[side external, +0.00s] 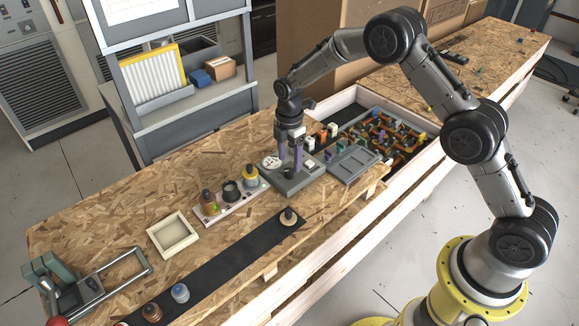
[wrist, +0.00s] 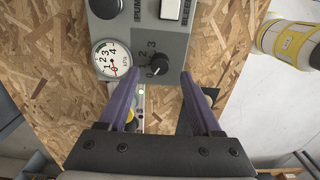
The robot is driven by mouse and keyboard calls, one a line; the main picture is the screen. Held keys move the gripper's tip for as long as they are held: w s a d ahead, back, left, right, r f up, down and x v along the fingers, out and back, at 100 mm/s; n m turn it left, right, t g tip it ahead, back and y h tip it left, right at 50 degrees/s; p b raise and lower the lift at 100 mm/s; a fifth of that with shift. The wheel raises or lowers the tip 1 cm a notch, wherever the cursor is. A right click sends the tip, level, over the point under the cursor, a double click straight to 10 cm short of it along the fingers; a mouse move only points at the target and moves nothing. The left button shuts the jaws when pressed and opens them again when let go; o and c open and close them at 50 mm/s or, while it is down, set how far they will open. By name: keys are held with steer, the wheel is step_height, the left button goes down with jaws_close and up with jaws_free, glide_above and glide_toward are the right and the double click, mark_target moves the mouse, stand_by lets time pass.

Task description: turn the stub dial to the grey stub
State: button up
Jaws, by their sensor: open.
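The small black dial (wrist: 159,64) sits on a grey control box (wrist: 172,45), with the numbers 1, 2 and 3 beside it. Its pointer is too small to read surely. My gripper (wrist: 159,78) has two purple fingers standing apart, one to each side of the dial in the wrist view. They look empty; contact with the dial cannot be told. In the side external view my gripper (side external: 297,167) points down over the control box (side external: 290,187). A pale strip (side external: 237,208) beside it carries a brown, a dark grey-black and a yellow piece; I cannot tell which is the grey stub.
A round white gauge (wrist: 112,60) sits left of the dial. A white button (wrist: 170,9) and a black knob (wrist: 104,8) are beyond it. A tray of pipework (side external: 385,135), a grey lidded panel (side external: 353,165), a square cream dish (side external: 173,235) and a black mat (side external: 225,262) lie around.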

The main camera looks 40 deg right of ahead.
mark_target(290, 170)
steer(key=shift+f, duration=1.85)
jaws_close()
